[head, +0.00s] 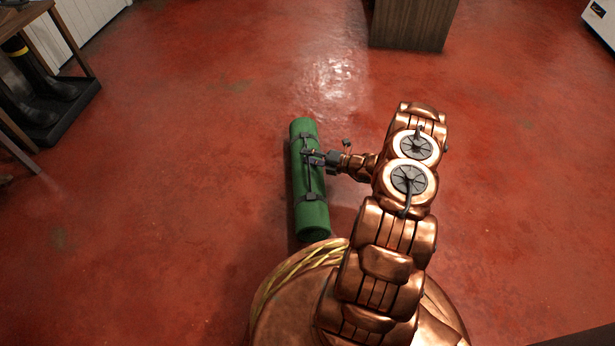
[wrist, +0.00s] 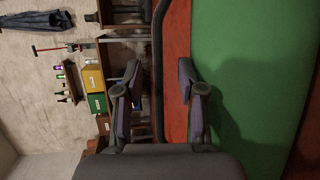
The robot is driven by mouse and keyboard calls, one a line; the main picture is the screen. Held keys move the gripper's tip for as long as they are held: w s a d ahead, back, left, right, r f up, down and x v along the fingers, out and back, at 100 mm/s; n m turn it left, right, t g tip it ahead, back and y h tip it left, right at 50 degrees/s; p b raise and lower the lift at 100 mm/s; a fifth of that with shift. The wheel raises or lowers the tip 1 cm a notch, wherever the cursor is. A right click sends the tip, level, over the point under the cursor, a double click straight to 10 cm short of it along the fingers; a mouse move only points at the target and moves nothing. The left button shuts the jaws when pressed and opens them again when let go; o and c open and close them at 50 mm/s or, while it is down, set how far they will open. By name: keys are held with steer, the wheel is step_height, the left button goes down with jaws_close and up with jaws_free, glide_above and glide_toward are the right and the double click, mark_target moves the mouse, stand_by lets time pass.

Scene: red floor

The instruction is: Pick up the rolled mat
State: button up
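The rolled mat (head: 313,217) is a green cylinder with dark straps, lying on the red floor just left of my arm in the head view. In the wrist view the green mat (wrist: 250,60) fills the right side, beside and beyond the right finger. My gripper (head: 309,157) is over the upper half of the mat in the head view, reaching in from the right. Whether a finger touches the mat cannot be told.
Dark boots (head: 40,85) stand on a black tray (head: 62,125) by a wooden table at the upper left. A wooden cabinet (head: 410,25) stands at the top, and a white unit (head: 602,22) at the upper right. The floor around the mat is clear.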

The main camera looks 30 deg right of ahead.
steer(key=shift+w+a, duration=0.15)
steer(key=shift+w, duration=0.05)
steer(key=shift+c, duration=0.2)
jaws_close()
stand_by(0.5)
